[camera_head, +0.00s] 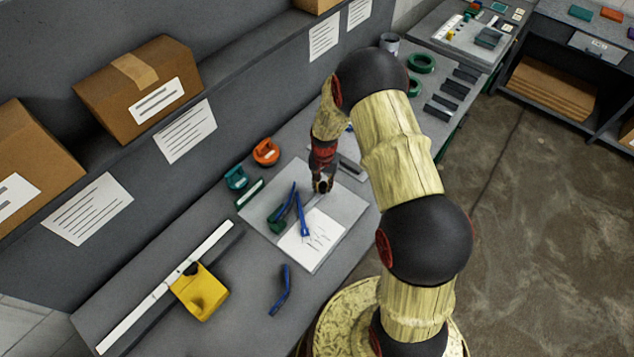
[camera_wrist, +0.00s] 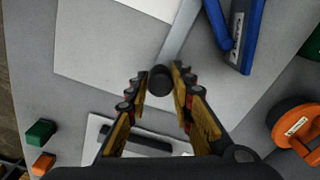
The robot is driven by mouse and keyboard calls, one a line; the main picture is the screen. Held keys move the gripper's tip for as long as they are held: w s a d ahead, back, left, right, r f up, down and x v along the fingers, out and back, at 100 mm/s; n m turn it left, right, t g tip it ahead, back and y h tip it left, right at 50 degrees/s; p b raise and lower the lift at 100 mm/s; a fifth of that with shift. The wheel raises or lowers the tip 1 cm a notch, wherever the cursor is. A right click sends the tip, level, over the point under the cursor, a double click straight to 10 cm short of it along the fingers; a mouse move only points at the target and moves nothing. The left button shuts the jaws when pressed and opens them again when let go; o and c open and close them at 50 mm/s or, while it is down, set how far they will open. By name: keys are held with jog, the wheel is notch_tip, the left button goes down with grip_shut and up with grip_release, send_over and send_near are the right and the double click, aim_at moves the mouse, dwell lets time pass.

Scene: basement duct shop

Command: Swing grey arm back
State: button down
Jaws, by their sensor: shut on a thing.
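The grey arm (camera_wrist: 182,36) is a flat, narrow bar running from the top of the wrist view to a black round knob (camera_wrist: 160,80). My gripper (camera_wrist: 161,78) has its fingertips on either side of this knob and is shut on it. In the head view my gripper (camera_head: 322,185) is low over the far part of a light grey board (camera_head: 344,215). There the bar is small and shows only partly below my fingers. The knob is hidden by the gripper in that view.
An orange tape dispenser (camera_head: 266,152) and a teal one (camera_head: 235,178) stand to the left. A yellow block (camera_head: 200,292) sits front left. Bare bench (camera_head: 245,280) shows between.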

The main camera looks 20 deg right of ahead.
jog(key=s+m, duration=0.2)
jog(key=s, duration=0.1)
jog(key=s+d+m, duration=0.1)
jog(key=s+m, duration=0.1)
jog(key=m, duration=0.1)
jog(key=shift+s+d+m, duration=0.2)
jog(key=shift+s+m, duration=0.1)
jog(key=shift+s, duration=0.1)
jog(key=s+m, duration=0.2)
jog(key=s+a+m, duration=0.1)
jog(key=s+m, duration=0.2)
jog(key=shift+s+a+b, duration=0.15)
jog(key=shift+a+b, duration=0.05)
jog(key=shift+b, duration=0.15)
jog(key=shift+s+a+m, duration=0.5)
jog(key=shift+s+m, duration=0.2)
jog(key=shift+m, duration=0.15)
jog(key=shift+s+a+m, duration=0.45)
jog(key=shift+s+m, duration=0.2)
jog(key=shift+m, duration=0.2)
jog(key=c, duration=1.7)
grip_release()
jog(key=shift+a, duration=0.1)
jog(key=shift+o, duration=0.8)
jog(key=shift+r, duration=0.15)
